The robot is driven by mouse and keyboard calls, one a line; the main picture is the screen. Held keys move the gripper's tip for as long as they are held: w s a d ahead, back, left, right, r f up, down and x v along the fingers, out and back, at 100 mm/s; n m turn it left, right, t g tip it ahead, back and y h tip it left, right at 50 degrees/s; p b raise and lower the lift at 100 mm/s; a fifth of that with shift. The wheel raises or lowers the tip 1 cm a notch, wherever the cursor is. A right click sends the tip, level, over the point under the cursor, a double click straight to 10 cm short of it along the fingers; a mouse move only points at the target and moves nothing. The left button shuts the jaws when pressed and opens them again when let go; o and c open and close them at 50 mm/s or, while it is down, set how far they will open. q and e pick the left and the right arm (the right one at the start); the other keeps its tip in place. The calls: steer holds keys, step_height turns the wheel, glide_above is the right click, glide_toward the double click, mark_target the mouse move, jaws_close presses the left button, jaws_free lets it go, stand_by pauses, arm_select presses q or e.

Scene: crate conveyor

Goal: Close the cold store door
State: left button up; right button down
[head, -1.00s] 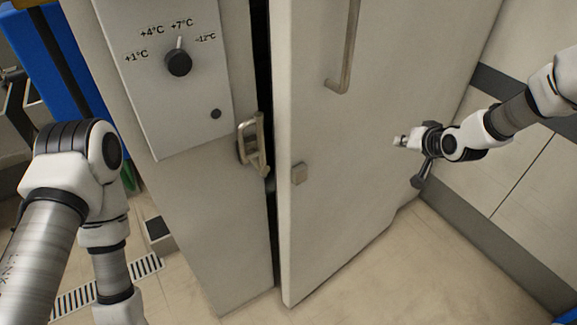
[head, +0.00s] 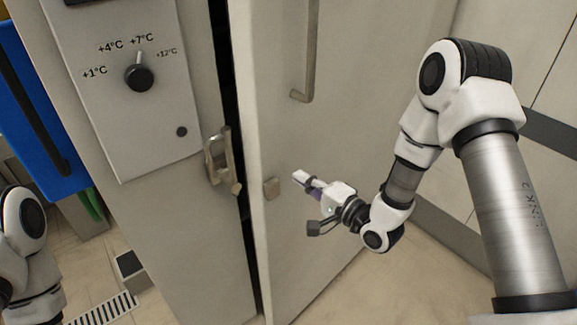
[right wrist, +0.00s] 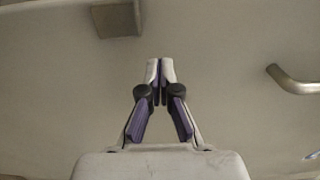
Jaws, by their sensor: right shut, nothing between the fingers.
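The cold store door (head: 345,75) is pale grey and stands ajar, with a dark gap (head: 246,215) along its left edge. It carries a long metal handle (head: 310,60) and a small square catch block (head: 271,188). A metal latch (head: 220,162) sits on the frame left of the gap. My right gripper (head: 298,177) is shut and empty, in front of the door and just right of the catch block. The right wrist view shows its closed fingertips (right wrist: 160,66) against the door face; I cannot tell whether they touch it. My left arm shows at the left edge, its gripper out of view.
A control panel (head: 150,130) with a temperature knob (head: 139,77) is on the frame to the left. A blue object (head: 35,110) and a floor drain grate (head: 105,308) are farther left. A tiled wall (head: 535,80) stands to the right.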

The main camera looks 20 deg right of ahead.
mark_target(281, 165)
steer(key=p+x, duration=0.1)
steer(key=x, duration=0.3)
steer(key=shift+a+r, duration=0.1)
steer(key=shift+w+a, duration=0.1)
steer(key=shift+w, duration=0.2)
arm_select(q)
steer(key=shift+r, duration=0.95)
